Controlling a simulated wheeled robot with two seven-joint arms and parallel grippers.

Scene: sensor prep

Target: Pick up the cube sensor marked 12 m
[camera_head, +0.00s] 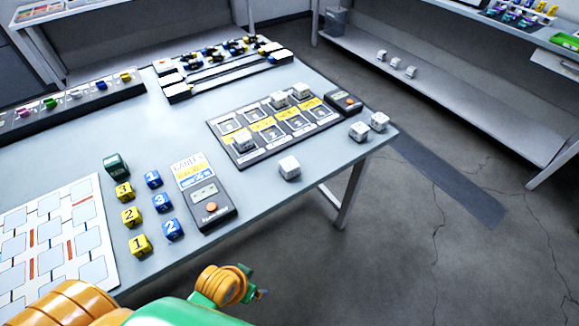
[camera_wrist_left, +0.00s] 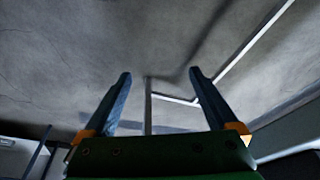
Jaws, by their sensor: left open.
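Several white cube sensors are on the table (camera_head: 262,195) in the head view. One cube (camera_head: 289,168) stands on the bare table in front of the black-and-yellow mat (camera_head: 212,125). Another cube (camera_head: 243,141) is on the mat's near left part, and two more, one (camera_head: 278,100) and another (camera_head: 300,91), are at its far side. Two cubes, one (camera_head: 358,131) and another (camera_head: 379,122), sit near the right corner. Their markings are too small to read, so I cannot tell which is 12 m. My left gripper (camera_wrist_left: 159,73) is open and empty in the left wrist view, with floor beyond its fingers.
A handheld meter (camera_head: 209,207), yellow and blue numbered cubes (camera_head: 130,216) and a white grid sheet (camera_head: 103,240) are at the left. A small dark device (camera_head: 344,102) is beside the mat. More white cubes (camera_head: 395,63) are on a low shelf (camera_head: 450,108) behind.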

